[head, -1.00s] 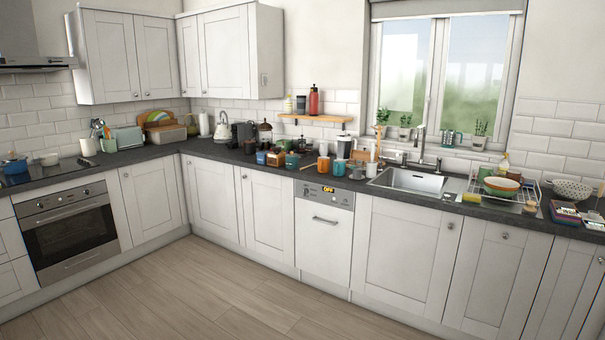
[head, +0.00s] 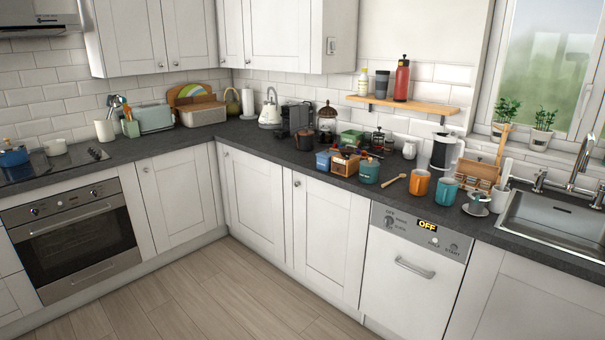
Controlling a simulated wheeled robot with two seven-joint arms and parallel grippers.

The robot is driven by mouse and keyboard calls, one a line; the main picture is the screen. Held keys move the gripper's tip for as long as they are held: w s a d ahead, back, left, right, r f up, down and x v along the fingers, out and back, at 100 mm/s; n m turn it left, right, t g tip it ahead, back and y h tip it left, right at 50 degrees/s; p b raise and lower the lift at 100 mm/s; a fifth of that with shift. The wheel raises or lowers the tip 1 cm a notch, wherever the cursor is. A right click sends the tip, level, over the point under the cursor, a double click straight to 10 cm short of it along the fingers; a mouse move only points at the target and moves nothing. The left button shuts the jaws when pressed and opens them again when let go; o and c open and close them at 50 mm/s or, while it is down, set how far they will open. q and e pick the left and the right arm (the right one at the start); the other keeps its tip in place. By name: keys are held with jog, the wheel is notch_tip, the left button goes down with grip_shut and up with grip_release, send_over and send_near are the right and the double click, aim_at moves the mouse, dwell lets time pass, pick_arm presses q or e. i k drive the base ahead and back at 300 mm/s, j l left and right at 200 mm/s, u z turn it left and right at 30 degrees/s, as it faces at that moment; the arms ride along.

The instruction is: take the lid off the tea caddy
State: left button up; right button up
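I cannot tell for sure which item is the tea caddy. A teal round canister (head: 369,174) with what looks like a darker top stands near the front edge of the worktop. A small blue container (head: 323,160) and a green box (head: 351,138) stand close to it and are too small to make out fully. Neither of my grippers shows in the head view.
A wooden box (head: 344,166) stands directly left of the teal canister. A wooden spoon (head: 394,184), an orange mug (head: 419,184) and a teal mug (head: 444,191) are to its right. A coffee machine (head: 298,119) stands behind.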

aim_at(368, 164)
jog(key=i+z, duration=0.1)
jog(key=i, duration=0.4)
jog(key=i+j, duration=0.1)
jog(key=i, duration=0.45)
jog(key=i+z, duration=0.15)
jog(key=i, duration=0.35)
jog(key=i+j+z, duration=0.1)
jog(key=i, duration=0.45)
jog(key=i+j, duration=0.3)
jog(key=i, duration=0.2)
jog(key=i+j+z, duration=0.15)
jog(key=i, duration=0.35)
